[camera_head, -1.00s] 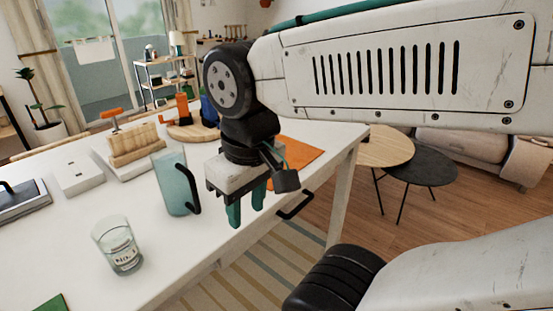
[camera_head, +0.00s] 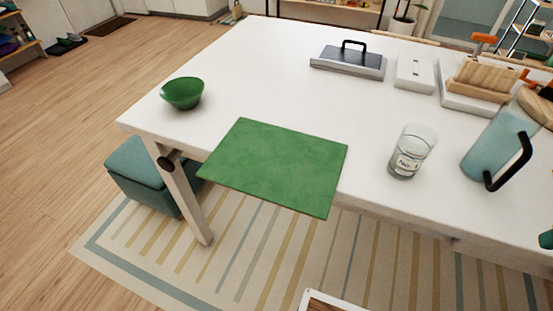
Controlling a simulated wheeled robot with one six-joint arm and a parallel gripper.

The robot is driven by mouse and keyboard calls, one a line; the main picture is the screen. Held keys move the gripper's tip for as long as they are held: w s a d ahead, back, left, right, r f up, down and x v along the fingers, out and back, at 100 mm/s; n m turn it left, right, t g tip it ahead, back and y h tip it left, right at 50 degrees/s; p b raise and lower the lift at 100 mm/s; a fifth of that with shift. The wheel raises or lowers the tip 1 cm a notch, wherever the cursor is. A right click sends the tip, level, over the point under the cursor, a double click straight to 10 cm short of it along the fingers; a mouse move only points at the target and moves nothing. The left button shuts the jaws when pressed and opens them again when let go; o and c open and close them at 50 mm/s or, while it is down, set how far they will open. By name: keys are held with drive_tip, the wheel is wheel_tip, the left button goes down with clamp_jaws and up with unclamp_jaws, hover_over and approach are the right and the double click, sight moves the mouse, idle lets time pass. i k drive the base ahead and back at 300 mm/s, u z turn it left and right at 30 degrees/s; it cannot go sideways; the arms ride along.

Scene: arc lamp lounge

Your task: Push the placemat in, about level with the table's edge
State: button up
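The green placemat (camera_head: 275,165) lies flat on the white table (camera_head: 290,95), turned a little to the front edge. Its near part sticks out past that edge, over the striped rug. The near right corner hangs out clearly, and the near left corner also reaches past the edge. Its far part rests on the tabletop, with nothing on it. Only a teal sliver, apparently a fingertip of my gripper (camera_head: 546,240), shows at the right border, far from the placemat. The rest of the gripper is out of view.
A green bowl (camera_head: 182,93) stands left of the placemat, and a glass (camera_head: 412,152) stands to its right. A blue pitcher (camera_head: 497,145) is further right. A teal stool (camera_head: 145,177) is under the left end. Tabletop behind the placemat is clear.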

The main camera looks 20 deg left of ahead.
sight(296, 171)
drive_tip(key=k, duration=0.5)
drive_tip(key=u, duration=0.65)
drive_tip(key=i, duration=0.25)
drive_tip(key=u, duration=0.55)
